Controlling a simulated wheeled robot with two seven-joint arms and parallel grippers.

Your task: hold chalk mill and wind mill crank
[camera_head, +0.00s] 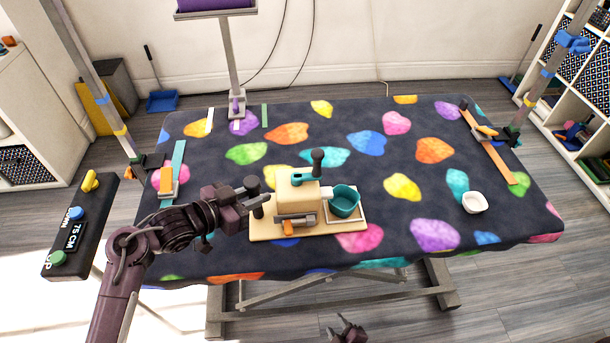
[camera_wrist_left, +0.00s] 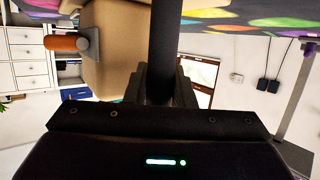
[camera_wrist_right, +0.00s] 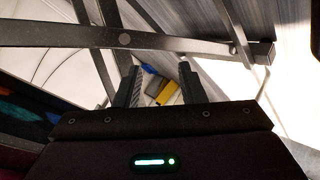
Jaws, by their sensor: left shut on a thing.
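The chalk mill has a beige block body (camera_head: 297,195) on a pale base board (camera_head: 262,231) at the table's front middle. A teal crank (camera_head: 306,177) with a dark upright knob (camera_head: 317,158) sits on top. A teal cup (camera_head: 344,201) stands at its right. My left gripper (camera_head: 258,196) is at the mill's left side, shut on a black handle bar, which runs between the fingers in the left wrist view (camera_wrist_left: 165,45). My right gripper (camera_head: 349,329) is below the table's front edge, open and empty; its fingers are apart in the right wrist view (camera_wrist_right: 160,88).
The patterned table (camera_head: 365,180) is mostly clear right of the mill. A small white dish (camera_head: 474,202) stands at the right. Posts with clamps stand at the table's left and right sides, and a lamp-like post at the back. A button panel (camera_head: 76,228) is at left.

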